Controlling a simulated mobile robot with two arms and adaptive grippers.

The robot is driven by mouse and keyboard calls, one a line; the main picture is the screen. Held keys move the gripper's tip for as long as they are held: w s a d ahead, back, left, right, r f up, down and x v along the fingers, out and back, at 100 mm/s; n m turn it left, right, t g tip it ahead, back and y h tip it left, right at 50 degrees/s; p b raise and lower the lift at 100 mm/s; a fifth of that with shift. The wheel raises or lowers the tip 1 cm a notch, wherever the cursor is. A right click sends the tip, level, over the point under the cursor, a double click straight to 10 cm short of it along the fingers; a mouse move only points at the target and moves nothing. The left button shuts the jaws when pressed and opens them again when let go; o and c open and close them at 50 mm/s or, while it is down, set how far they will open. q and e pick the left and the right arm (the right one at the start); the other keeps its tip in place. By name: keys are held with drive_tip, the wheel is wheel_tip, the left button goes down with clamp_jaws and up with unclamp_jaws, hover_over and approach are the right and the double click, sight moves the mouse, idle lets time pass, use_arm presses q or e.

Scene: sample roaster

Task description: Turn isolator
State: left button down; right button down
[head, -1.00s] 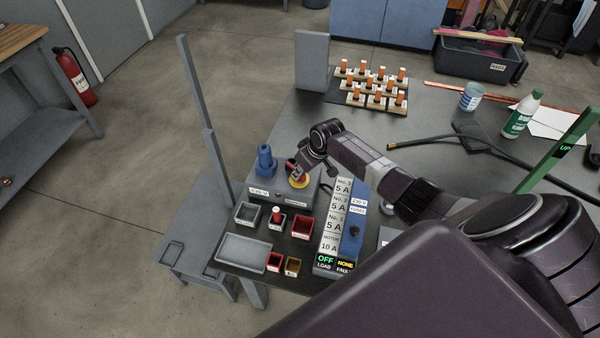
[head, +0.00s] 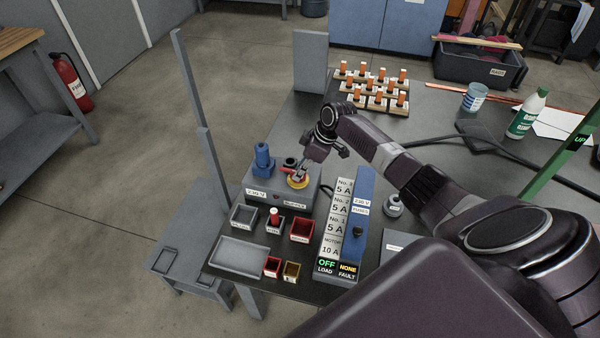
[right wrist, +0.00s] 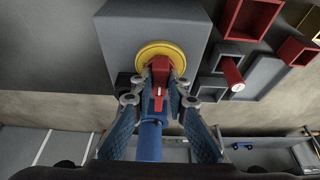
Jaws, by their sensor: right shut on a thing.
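The isolator is a red handle (right wrist: 160,72) on a yellow disc (right wrist: 160,52), mounted on a grey box (right wrist: 125,35). In the head view its yellow disc (head: 298,181) sits on top of the box, right of a blue socket or plug (head: 263,160). My right gripper (head: 300,172) is at the isolator; in the right wrist view its fingers (right wrist: 159,88) are closed on both sides of the red handle. The head view partly hides the handle behind the gripper. My left gripper is not in view.
A fuse board (head: 360,205) with a display reading OFF and NONE stands close right of the box. Small bins (head: 243,215) and a grey tray (head: 240,256) lie in front. An orange-topped fuse rack (head: 375,88) stands behind. A bottle (head: 527,115) is at the right.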

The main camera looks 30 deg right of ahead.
idle(0.3)
drive_tip(key=c, duration=1.9)
unclamp_jaws()
drive_tip(key=shift+r, duration=0.1)
drive_tip(key=v, duration=1.1)
drive_tip(key=shift+s+d+r, duration=0.1)
drive_tip(key=shift+s+r, duration=0.05)
drive_tip(key=shift+r, duration=0.2)
drive_tip(key=shift+f, duration=0.1)
